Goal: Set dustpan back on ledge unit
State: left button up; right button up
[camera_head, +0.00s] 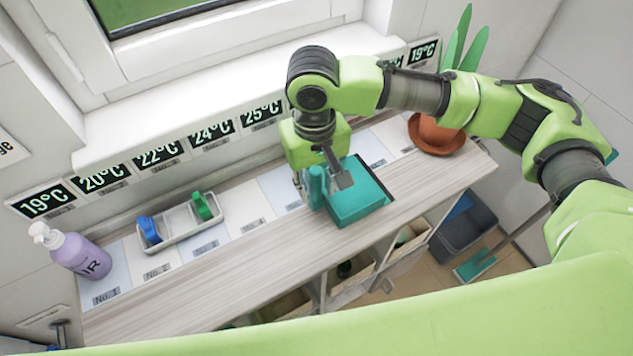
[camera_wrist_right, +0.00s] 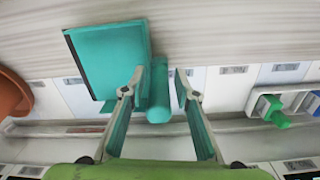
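The teal dustpan (camera_head: 358,205) rests on the wooden top of the ledge unit (camera_head: 255,255), right of its middle. My right gripper (camera_head: 325,170) is over its upright teal handle. In the right wrist view the dustpan's flat pan (camera_wrist_right: 108,58) lies left of the handle (camera_wrist_right: 159,92). The fingers of my right gripper (camera_wrist_right: 159,85) are apart, one on each side of the handle. The left finger is close to the handle, and a gap shows at the right finger. My left gripper is not in view.
A white tray (camera_head: 180,231) with a blue and a green item stands left along the wall. A purple pump bottle (camera_head: 75,250) is at the left end, an orange-brown pot (camera_head: 436,135) at the right. Bins sit below. The wood between tray and dustpan is clear.

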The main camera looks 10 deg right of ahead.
dwell(0.3)
notch_tip(320, 180, up, 12)
jog(key=shift+a+r+b, duration=0.1)
jog(key=shift+r+b, duration=0.05)
jog(key=shift+b, duration=0.2)
dwell(0.6)
